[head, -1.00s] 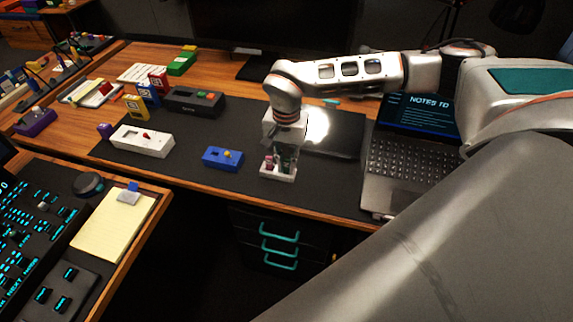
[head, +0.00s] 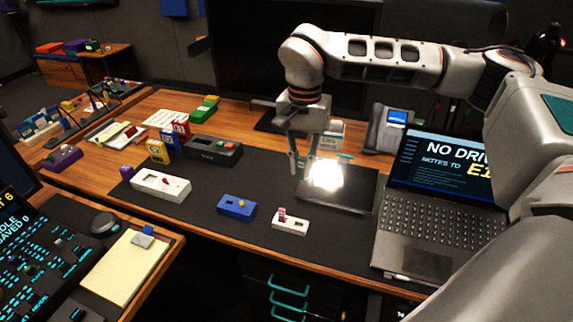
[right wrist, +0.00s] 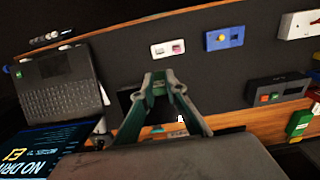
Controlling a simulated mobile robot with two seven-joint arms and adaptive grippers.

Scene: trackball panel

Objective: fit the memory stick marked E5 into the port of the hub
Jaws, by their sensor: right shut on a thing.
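My right gripper (head: 300,168) hangs over the dark mat, left of the bright tablet. In the right wrist view its green fingers (right wrist: 157,80) converge. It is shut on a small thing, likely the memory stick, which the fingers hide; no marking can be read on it. A white holder (head: 291,226) stands at the mat's front edge with a pink stick (head: 282,214) upright in its left part and a dark slot beside it. A white box with lettering (head: 332,129) stands behind the gripper; I cannot tell whether it is the hub. My left gripper is out of view.
An open laptop (head: 440,215) stands right of the tablet (head: 345,195). A grey device with a blue screen (head: 376,130) is behind it. A blue box (head: 236,208), a white switch box (head: 160,186) and a black button box (head: 213,150) are to the left.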

